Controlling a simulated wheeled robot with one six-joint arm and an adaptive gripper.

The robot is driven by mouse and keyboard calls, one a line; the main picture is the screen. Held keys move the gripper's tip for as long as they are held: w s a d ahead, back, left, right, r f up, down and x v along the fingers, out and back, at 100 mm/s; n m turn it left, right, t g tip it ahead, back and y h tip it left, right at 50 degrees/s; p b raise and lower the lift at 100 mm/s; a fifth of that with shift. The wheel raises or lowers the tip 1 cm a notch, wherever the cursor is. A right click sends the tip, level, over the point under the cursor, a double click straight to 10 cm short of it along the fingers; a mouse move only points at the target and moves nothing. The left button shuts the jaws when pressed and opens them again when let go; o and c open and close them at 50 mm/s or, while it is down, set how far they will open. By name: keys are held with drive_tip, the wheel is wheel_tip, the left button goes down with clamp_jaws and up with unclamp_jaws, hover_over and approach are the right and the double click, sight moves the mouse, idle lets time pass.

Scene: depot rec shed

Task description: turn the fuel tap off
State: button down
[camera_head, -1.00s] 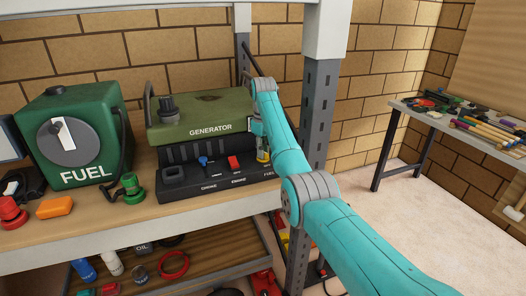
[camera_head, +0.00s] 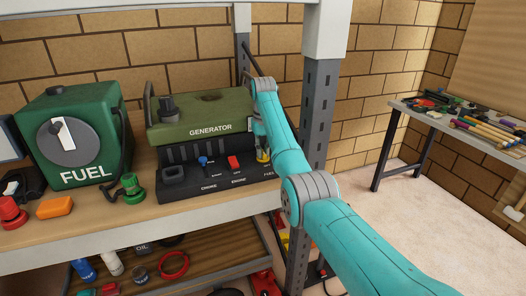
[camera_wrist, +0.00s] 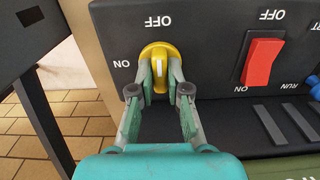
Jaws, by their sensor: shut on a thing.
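The yellow fuel tap (camera_wrist: 159,58) is on the dark front panel of the generator (camera_wrist: 215,25), which appears upside down in the wrist view. OFF is printed above the tap and ON to its left. The tap's raised ridge looks about vertical, in line with OFF. My gripper (camera_wrist: 161,84) has a finger on each side of the ridge and is shut on it. In the head view the tap (camera_head: 263,156) shows low at the right end of the generator (camera_head: 205,118), with my gripper (camera_head: 260,142) at it, partly hidden by my arm.
A red rocker switch (camera_wrist: 262,62) is just right of the tap in the wrist view. A grey shelf post (camera_head: 316,110) stands close to my arm. A green fuel can (camera_head: 75,135) is left of the generator.

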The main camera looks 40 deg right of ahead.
drive_tip(key=c, duration=1.1)
unclamp_jaws()
drive_tip(key=shift+c, duration=0.2)
